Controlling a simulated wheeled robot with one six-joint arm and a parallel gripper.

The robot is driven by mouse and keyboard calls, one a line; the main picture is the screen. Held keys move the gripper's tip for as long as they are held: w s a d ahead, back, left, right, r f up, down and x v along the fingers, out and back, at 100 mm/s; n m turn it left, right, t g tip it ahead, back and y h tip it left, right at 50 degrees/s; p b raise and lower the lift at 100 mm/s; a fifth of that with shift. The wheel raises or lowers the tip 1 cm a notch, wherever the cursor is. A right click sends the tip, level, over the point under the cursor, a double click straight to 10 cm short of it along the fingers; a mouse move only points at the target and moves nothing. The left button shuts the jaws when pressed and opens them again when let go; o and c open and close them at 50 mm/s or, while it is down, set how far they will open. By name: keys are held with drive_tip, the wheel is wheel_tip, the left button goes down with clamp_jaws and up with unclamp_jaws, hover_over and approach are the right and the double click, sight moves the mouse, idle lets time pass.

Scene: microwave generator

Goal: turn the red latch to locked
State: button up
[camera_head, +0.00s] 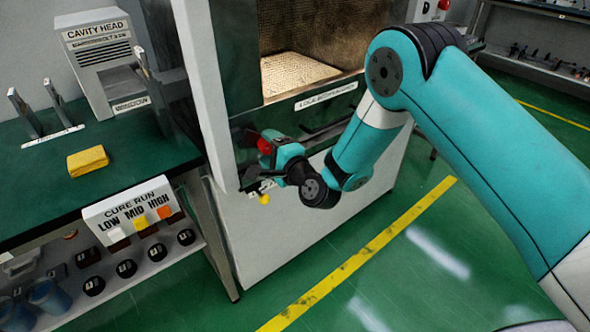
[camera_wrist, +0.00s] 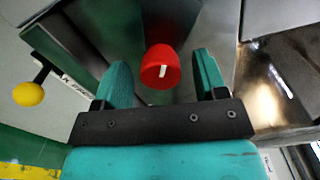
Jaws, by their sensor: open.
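The red latch (camera_wrist: 160,66) is a round red knob with a white line on its face, on the dark panel at the front of the machine. It also shows in the head view (camera_head: 264,145), partly hidden by my gripper. My gripper (camera_wrist: 160,78) is open, with one teal finger on each side of the latch. I cannot tell whether the fingers touch it. In the head view my gripper (camera_head: 268,146) reaches the panel's lower left part. The printed label near the latch is mostly hidden.
A yellow ball-ended knob (camera_wrist: 28,94) sticks out left of the latch. The lit open cavity (camera_head: 295,74) is above. A green bench (camera_head: 130,160) with a yellow sponge (camera_head: 88,161) stands to the left. The floor (camera_head: 420,262) in front is clear.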

drive_tip(key=b+v, duration=1.6)
drive_tip(key=b, duration=0.3)
drive_tip(key=shift+s+d+b, duration=0.3)
